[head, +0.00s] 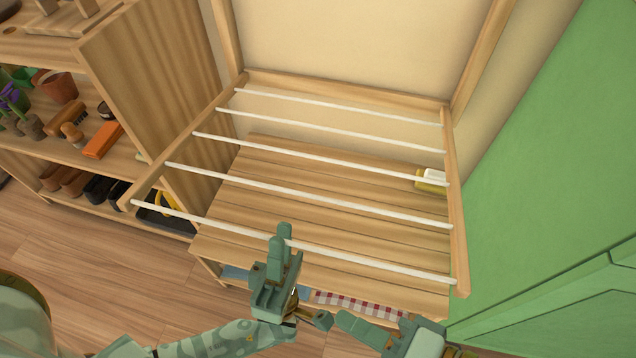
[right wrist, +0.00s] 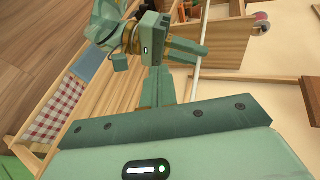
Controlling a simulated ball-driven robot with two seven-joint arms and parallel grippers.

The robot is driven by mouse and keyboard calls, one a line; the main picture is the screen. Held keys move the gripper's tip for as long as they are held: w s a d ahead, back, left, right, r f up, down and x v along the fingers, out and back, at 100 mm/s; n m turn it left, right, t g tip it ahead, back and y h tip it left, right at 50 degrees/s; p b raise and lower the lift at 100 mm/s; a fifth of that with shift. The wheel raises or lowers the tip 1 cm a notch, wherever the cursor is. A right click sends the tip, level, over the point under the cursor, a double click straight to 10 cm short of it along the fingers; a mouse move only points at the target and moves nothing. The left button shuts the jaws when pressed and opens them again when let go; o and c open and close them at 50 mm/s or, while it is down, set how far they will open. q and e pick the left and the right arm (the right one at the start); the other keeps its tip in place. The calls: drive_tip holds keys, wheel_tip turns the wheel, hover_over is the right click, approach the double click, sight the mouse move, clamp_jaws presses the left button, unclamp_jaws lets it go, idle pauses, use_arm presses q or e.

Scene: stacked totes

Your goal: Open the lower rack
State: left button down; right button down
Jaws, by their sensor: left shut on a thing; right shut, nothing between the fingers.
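The lower rack is a wooden frame (head: 457,220) with several white rods, folded out from the wall over a slatted wooden bench. My left gripper (head: 282,240) is shut around the rack's front white rod (head: 370,262), left of the rod's middle. In the right wrist view my left gripper (right wrist: 172,88) meets the white rod (right wrist: 197,78) from the side. My right gripper (head: 342,318) is shut and empty, below and to the right of the left one, apart from the rod.
The slatted bench (head: 290,200) lies under the rack, with a yellow and white item (head: 431,180) on its right. A red checked cloth (head: 360,304) shows below its front edge. Shelves (head: 75,155) with pots and brushes stand left. A green surface (head: 545,200) bounds the right.

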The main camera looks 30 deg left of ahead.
drive_tip(key=w+a+r+n+g+h, duration=0.1)
drive_tip(key=w+r+n+g+h, duration=0.15)
drive_tip(key=r+n, duration=0.7)
drive_tip(key=w+a+r+n+g+h, duration=0.1)
drive_tip(key=w+r+n+h, duration=0.25)
drive_tip(key=r+n, duration=0.6)
drive_tip(key=n+y, duration=0.1)
drive_tip(key=n, duration=0.2)
approach(295, 246)
drive_tip(key=s+a, duration=0.1)
drive_tip(key=a, duration=0.2)
drive_tip(key=shift+a+f, duration=0.15)
drive_tip(key=shift+f, duration=0.8)
drive_tip(key=shift+a+f, duration=0.15)
drive_tip(key=shift+f, duration=0.8)
drive_tip(key=shift+s, duration=0.1)
